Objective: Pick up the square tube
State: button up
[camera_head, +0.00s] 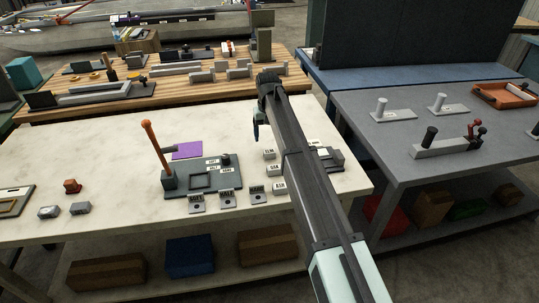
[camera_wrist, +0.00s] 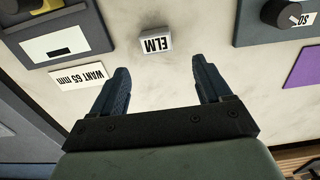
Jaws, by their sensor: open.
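I cannot tell for sure which thing is the square tube. Two small grey metal pieces lie at the left of the white table in the head view, one (camera_head: 48,211) and another (camera_head: 80,208) to its right; their shapes are too small to make out. My gripper (camera_wrist: 160,78) is open and empty over the white table, far to the right of those pieces. In the head view one blue finger (camera_head: 256,131) shows and the arm hides the rest. In the wrist view a small grey block labelled ELM (camera_wrist: 155,42) lies beyond the gap between the fingertips.
On the white table (camera_head: 110,150) stand an orange-handled fixture (camera_head: 202,180), several labelled blocks, a purple square (camera_head: 187,150) and an orange-brown piece (camera_head: 72,186). A card reading WANT 65 mm (camera_wrist: 80,77) lies near my gripper. The table's left back is clear.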

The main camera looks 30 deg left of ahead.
aim_at(270, 151)
notch_tip(270, 151, down, 2)
jog(key=shift+f, duration=0.2)
jog(key=f, duration=0.2)
jog(key=d+f, duration=0.1)
jog(key=f, duration=0.1)
jog(key=shift+s+f, duration=0.1)
jog(key=shift+s, duration=0.15)
jog(key=shift+f, duration=0.45)
jog(key=c, duration=1.1)
jog(key=shift+r, duration=0.1)
